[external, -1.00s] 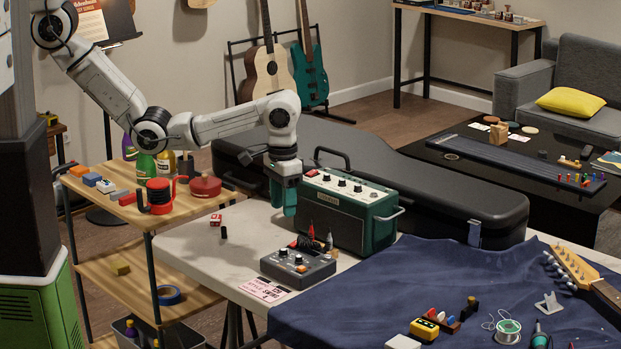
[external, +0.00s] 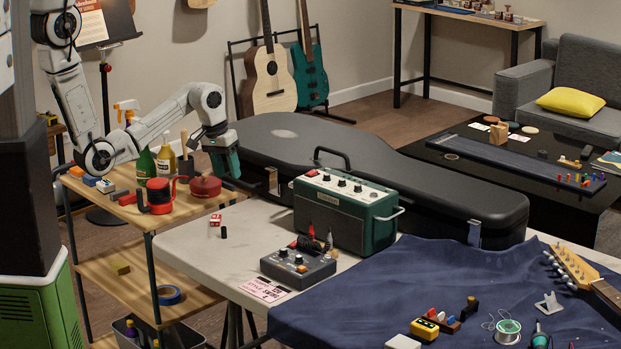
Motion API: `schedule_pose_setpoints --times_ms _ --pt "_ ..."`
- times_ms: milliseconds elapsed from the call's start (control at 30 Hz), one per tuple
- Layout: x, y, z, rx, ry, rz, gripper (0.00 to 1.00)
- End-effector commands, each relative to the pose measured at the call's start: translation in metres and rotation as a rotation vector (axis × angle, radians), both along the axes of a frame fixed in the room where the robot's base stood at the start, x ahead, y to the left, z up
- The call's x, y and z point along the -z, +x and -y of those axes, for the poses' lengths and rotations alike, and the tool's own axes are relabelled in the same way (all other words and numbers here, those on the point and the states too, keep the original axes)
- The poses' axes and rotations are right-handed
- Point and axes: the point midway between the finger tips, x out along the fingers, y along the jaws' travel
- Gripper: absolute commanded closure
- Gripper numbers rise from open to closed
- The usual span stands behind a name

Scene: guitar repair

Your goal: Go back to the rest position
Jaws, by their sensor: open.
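My gripper (external: 258,187) is at the end of my folded white arm, in the external view. It hangs in the air between the wooden cart and the green amplifier, in front of the black guitar case. Its jaws are open and I see nothing held in them. The fingertips are small in this view, and whether they touch anything is hard to tell.
The green amplifier (external: 345,215) and a grey pedal box (external: 298,266) stand on the white table (external: 190,250). The black guitar case (external: 430,185) lies behind.

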Motion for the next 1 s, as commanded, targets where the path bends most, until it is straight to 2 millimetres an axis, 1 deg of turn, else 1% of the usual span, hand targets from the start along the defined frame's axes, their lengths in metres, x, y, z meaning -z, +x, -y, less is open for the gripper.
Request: schedule_pose_setpoints --times_ms 33,67,100,167,200,267,300,400,500,600,800,833,900,967,1000 --pt "0.002 0.021 -0.03 -0.063 -0.01 0.015 0.53" --pt "0.002 0.032 -0.046 -0.093 -0.017 0.026 0.53" --pt "0.001 0.045 -0.068 -0.135 -0.025 0.044 0.53" --pt "0.0 0.062 -0.103 -0.197 -0.031 0.072 0.53" --pt "-0.002 0.071 -0.126 -0.238 -0.033 0.091 0.53" --pt "-0.005 0.081 -0.16 -0.298 -0.032 0.122 0.53" --pt "-0.007 0.085 -0.181 -0.333 -0.03 0.14 0.53" --pt "-0.013 0.091 -0.224 -0.408 -0.02 0.181 0.53" --pt "-0.019 0.091 -0.259 -0.468 -0.004 0.215 0.53" --pt "-0.025 0.089 -0.288 -0.52 0.013 0.244 0.53" --pt "-0.037 0.078 -0.339 -0.612 0.052 0.291 0.53" --pt "-0.027 0.068 -0.333 -0.593 0.059 0.25 0.53" --pt "-0.014 0.05 -0.328 -0.575 0.076 0.184 0.53" --pt "-0.005 0.035 -0.326 -0.564 0.09 0.134 0.53" --pt "0.001 0.025 -0.325 -0.556 0.098 0.101 0.53"
